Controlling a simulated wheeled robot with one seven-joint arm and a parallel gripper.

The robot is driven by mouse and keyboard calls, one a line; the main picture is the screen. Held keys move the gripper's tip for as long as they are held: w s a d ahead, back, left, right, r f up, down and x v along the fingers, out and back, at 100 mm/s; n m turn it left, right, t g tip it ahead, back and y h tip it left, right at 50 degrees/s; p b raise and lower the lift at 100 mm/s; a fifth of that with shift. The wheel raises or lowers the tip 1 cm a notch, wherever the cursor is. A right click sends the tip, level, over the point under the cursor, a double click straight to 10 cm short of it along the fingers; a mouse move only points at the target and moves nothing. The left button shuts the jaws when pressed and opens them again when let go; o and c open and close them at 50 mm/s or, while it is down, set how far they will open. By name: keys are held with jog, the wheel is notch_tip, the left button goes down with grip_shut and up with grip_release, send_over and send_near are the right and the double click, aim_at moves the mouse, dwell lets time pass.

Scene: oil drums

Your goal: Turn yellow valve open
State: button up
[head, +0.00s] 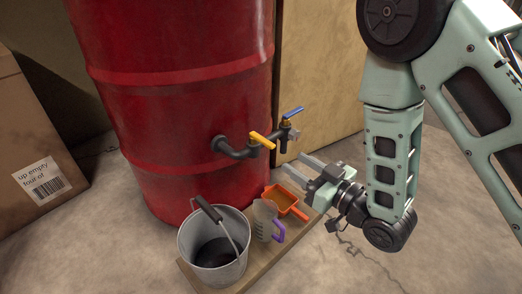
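The yellow valve handle (262,140) sits on top of a dark tap on a dark pipe (233,152) that comes out of the red oil drum (190,90). A blue valve handle (293,113) sits on a second tap just behind and to the right. My gripper (296,167) is to the right of and below the yellow handle in the picture, apart from it. Its two fingers are spread and point left towards the drum, with nothing between them.
A metal bucket (187,242), a clear jug (262,222) with a purple handle and an orange scoop (291,209) stand on a wooden board (243,277) below the taps. A cardboard box (36,140) is at left. Bare floor (330,262) lies at lower right.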

aim_at(261, 137)
jog(key=b+x, duration=0.3)
jog(key=x, duration=0.9)
jog(key=shift+w+a+b, duration=0.2)
jog(key=shift+w+b, duration=0.15)
grip_shut()
